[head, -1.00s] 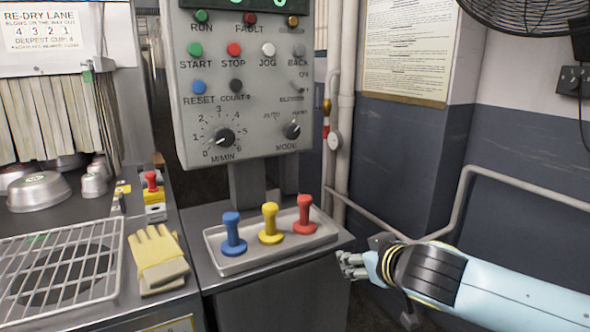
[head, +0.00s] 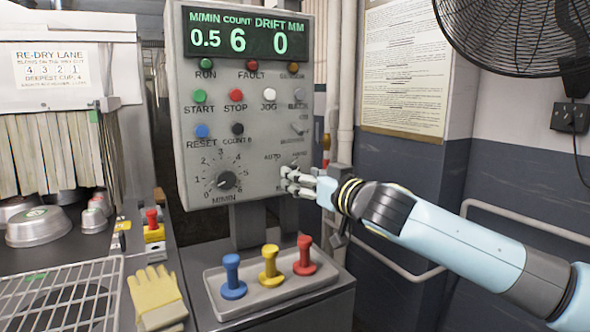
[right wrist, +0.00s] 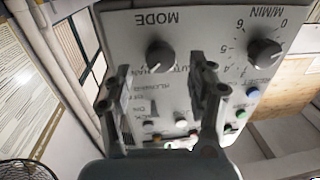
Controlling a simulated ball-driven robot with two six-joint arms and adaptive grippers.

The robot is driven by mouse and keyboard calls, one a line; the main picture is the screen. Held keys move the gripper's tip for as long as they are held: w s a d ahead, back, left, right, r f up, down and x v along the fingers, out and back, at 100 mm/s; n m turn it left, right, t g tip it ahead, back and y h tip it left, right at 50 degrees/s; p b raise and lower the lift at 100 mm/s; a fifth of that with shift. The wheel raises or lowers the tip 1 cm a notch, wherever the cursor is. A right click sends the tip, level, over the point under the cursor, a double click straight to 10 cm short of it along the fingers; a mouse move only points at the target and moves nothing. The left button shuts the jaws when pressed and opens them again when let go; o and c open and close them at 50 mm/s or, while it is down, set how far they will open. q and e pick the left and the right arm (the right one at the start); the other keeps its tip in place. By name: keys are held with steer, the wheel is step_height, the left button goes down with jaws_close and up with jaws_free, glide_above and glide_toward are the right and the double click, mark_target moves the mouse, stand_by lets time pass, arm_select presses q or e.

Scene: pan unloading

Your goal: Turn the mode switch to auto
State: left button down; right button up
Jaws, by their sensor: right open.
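In the head view the knob is mostly hidden behind my right gripper (head: 287,178). The AUTO label shows just above the gripper there. My right gripper (right wrist: 160,88) is open, its two fingers apart on either side of the line to the knob, with nothing between them. My left gripper is not in view.
The speed knob (head: 226,180) sits left of the mode switch, with several push buttons above. The display (head: 236,37) reads 0.5, 6 and 0. A tray (head: 225,309) with blue, yellow and red handles stands below. A pipe (head: 346,80) and fan (head: 500,35) are at the right.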

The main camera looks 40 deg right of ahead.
steer(key=w, duration=0.3)
steer(key=shift+w+d+p, duration=0.1)
steer(key=shift+w+p, duration=0.15)
steer(key=shift+p, duration=0.1)
steer(key=c, duration=1.1)
